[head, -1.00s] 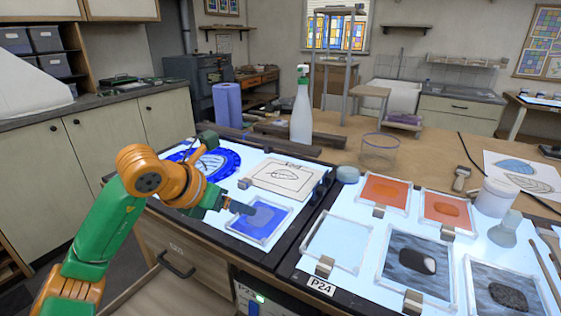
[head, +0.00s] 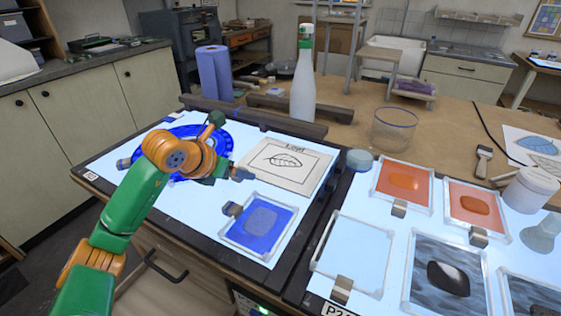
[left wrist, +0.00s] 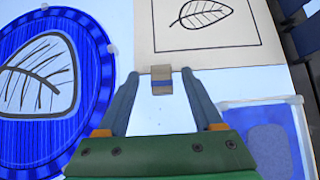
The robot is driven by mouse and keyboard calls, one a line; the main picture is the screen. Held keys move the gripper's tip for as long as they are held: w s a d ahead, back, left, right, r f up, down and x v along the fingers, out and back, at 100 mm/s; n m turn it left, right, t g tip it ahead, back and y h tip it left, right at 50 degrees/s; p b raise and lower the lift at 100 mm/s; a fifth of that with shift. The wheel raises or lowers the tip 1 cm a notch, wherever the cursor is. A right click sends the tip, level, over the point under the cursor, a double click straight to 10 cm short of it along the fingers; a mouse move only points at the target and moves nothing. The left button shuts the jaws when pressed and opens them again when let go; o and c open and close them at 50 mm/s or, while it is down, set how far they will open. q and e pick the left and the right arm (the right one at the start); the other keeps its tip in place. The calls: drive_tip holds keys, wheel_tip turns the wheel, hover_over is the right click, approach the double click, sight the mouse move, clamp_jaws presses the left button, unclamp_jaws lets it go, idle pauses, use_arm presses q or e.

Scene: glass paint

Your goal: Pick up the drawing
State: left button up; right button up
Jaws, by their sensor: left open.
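The drawing (head: 303,178), a cream sheet with a leaf outline in a black frame, lies flat on the left light table. It also shows at the top of the left wrist view (left wrist: 225,38). My left gripper (head: 245,174) is open and empty at the drawing's lower left edge. I cannot tell whether the fingers touch anything. My right gripper is not in view.
A round blue glass piece (left wrist: 92,70) with a leaf lies left of the gripper. A framed blue pane (head: 261,222) lies in front of the drawing. A dark bar (head: 250,126) and a spray bottle (head: 303,90) stand behind. Framed panes fill the right light table (head: 379,304).

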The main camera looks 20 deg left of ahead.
use_arm(q)
drive_tip(key=shift+s+d+r, duration=0.1)
drive_tip(key=shift+s+r, duration=0.05)
drive_tip(key=shift+s, duration=0.05)
drive_tip(key=c, duration=0.6)
clamp_jaws()
